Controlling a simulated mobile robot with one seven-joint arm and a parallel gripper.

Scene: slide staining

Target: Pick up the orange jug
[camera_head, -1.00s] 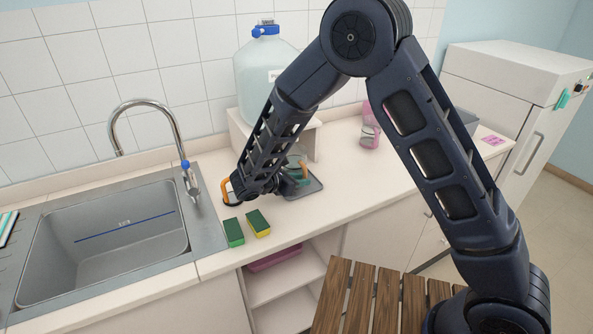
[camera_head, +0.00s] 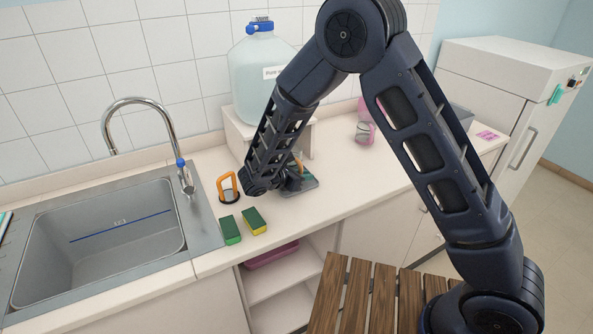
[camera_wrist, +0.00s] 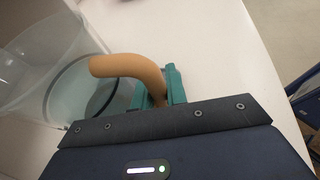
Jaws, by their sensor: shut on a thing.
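The orange jug shows in the wrist view as a clear jug (camera_wrist: 75,95) with a curved orange handle (camera_wrist: 125,67). The teal fingers of my gripper (camera_wrist: 157,92) are shut around the far end of that handle. Only a bit of the orange handle (camera_head: 300,167) shows there; my wrist hides most of the jug.
An orange loop on a dark round base (camera_head: 228,188) stands just left of my wrist. Two sponges (camera_head: 254,221) lie in front, left of centre. The sink (camera_head: 110,235) is at left. A large water bottle (camera_head: 265,75) stands behind. A pink container (camera_head: 365,122) is at right.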

